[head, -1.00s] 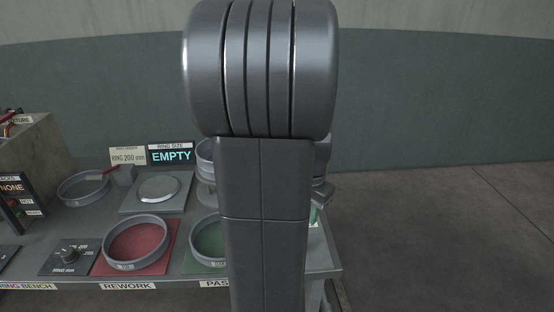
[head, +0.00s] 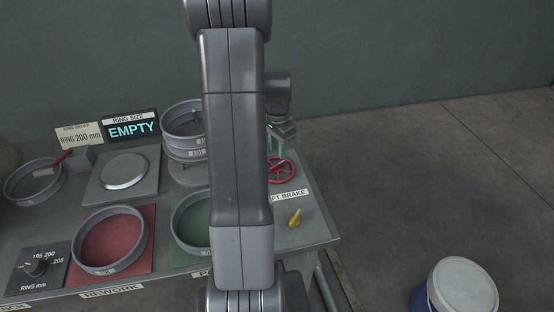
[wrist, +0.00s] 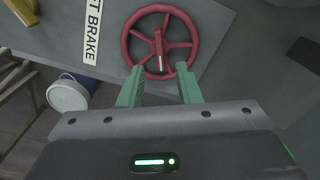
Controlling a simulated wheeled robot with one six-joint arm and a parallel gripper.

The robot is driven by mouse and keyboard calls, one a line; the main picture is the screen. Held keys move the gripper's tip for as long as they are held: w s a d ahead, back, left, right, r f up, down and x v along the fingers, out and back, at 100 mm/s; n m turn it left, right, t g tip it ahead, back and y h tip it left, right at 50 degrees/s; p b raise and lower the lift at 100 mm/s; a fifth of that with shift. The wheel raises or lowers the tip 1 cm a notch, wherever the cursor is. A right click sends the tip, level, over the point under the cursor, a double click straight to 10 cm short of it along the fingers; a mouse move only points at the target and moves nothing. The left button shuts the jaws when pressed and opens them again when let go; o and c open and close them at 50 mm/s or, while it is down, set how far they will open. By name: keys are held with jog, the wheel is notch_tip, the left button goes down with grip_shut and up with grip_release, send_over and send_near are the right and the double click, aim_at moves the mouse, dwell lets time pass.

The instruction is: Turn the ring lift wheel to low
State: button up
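The ring lift wheel is a red spoked handwheel (head: 281,171) at the right end of the bench, partly behind my arm in the head view. In the wrist view the wheel (wrist: 139,20) is nearly whole at the top, with a red bar with a pale tip pointing from its hub toward my gripper. My gripper (wrist: 160,88) has its two green fingers apart with nothing between them. In the head view my gripper (head: 279,146) is just above and behind the wheel. The fingertips appear close to the near rim; I cannot tell if they touch it. No "low" mark is legible.
A brake label (head: 289,196) and a yellow lever (head: 295,217) are in front of the wheel. Stacked grey rings (head: 182,120), a green pad (head: 194,255) and a red pad (head: 146,214) lie left. A lidded bucket (head: 464,287) stands on the open floor at right.

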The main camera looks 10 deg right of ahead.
aim_at(277, 164)
notch_tip(277, 164, down, 6)
jog(key=shift+f, duration=0.1)
dwell(0.4)
grip_shut()
